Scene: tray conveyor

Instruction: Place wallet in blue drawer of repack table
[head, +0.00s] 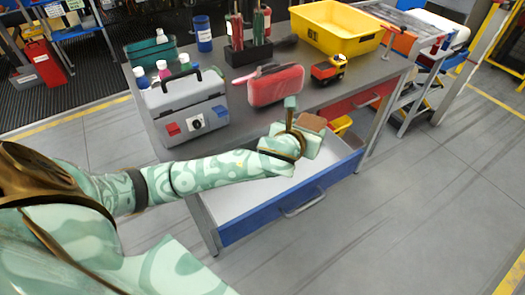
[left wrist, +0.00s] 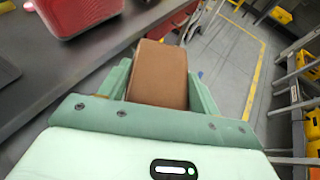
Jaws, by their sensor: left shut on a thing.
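My left gripper (head: 304,138) is shut on the brown wallet (head: 312,123) and holds it above the right part of the open blue drawer (head: 285,210). In the left wrist view the wallet (left wrist: 158,74) sits between the two green fingers (left wrist: 160,85). The blue drawer is pulled out from the grey repack table (head: 325,88), and its pale inside shows; my left arm hides part of it. My right gripper is not in view.
A red case (head: 275,85), a grey toolbox (head: 185,110), a yellow bin (head: 335,28) and a toy truck (head: 328,70) stand on the table. The floor in front is clear.

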